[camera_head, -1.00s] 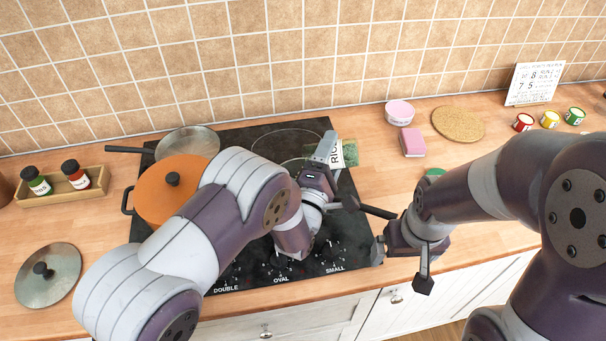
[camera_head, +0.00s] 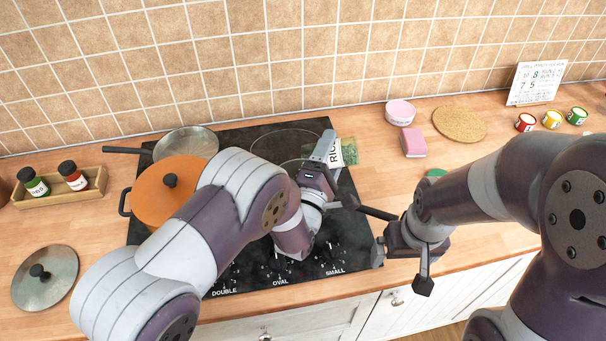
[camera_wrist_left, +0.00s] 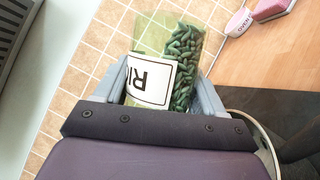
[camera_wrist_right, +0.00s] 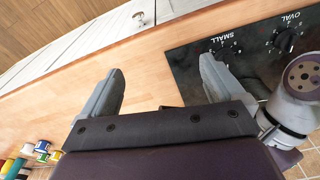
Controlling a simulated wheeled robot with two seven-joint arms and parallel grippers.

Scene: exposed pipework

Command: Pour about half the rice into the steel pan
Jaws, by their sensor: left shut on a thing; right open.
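The steel pan (camera_head: 187,143) sits at the back left of the hob, its dark handle pointing left. The clear rice container (camera_head: 350,151) has a white label and green grains. It is over the hob's right back edge in the head view. My left gripper (camera_head: 325,160) is shut on it. In the left wrist view the container (camera_wrist_left: 190,45) is between the fingers, its grains gathered along the right side. It is well to the right of the pan. My right gripper (camera_head: 390,247) is open and empty by the hob's front right; it also shows in the right wrist view (camera_wrist_right: 160,88).
An orange pot (camera_head: 160,197) with a lid stands in front of the pan. A loose lid (camera_head: 45,277) and a bottle rack (camera_head: 62,188) are at left. A pink bowl (camera_head: 400,112), pink block (camera_head: 413,142) and cork mat (camera_head: 459,124) are at right.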

